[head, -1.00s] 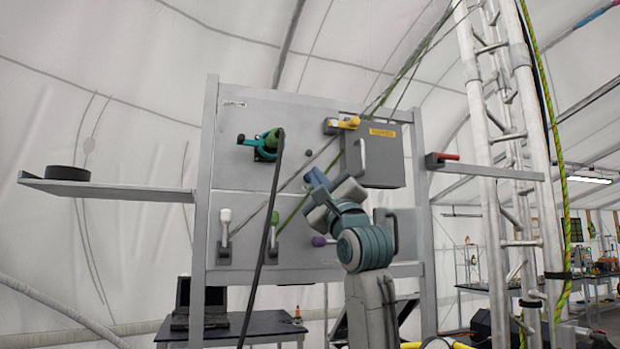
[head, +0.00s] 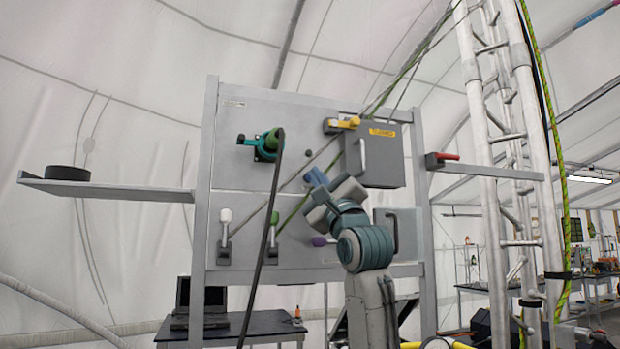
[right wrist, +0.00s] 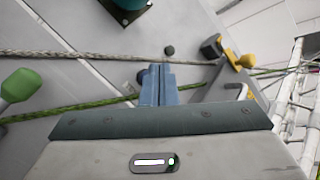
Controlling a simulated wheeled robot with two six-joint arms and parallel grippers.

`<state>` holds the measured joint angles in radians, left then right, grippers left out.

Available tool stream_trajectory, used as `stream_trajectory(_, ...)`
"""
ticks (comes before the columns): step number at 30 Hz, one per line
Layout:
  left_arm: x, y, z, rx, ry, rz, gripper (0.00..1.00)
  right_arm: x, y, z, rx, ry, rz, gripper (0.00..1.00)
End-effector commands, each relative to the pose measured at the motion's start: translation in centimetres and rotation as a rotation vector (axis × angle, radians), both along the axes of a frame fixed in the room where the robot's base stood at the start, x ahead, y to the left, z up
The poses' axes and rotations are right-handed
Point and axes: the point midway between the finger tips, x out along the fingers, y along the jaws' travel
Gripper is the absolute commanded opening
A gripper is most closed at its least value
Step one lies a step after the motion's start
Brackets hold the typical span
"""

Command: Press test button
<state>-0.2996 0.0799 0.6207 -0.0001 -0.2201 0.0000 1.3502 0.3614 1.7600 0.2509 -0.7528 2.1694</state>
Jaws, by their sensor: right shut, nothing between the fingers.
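A small dark round button (right wrist: 169,50) sits on the grey panel in the right wrist view, just beyond my fingertips. It carries no readable label, so I cannot tell for sure that it is the test button. My right gripper (head: 317,178) is in front of the panel (head: 236,170), left of the grey box. Its blue fingers (right wrist: 157,85) are together and empty, pointing toward the dark button. I cannot tell whether they touch it. My left gripper is out of view.
Ropes cross the panel. A teal-green fitting (head: 266,146), a white lever (head: 225,222), a green lever (head: 274,226) and a purple knob (head: 319,241) are nearby. A metal tower (head: 497,150) stands right.

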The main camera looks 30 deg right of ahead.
Motion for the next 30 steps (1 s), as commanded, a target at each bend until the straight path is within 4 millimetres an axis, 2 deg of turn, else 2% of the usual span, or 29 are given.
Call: stream_trajectory(30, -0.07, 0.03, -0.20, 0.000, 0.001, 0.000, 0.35, 0.82, -0.19, 0.03, 0.000, 0.000, 0.000, 0.00)
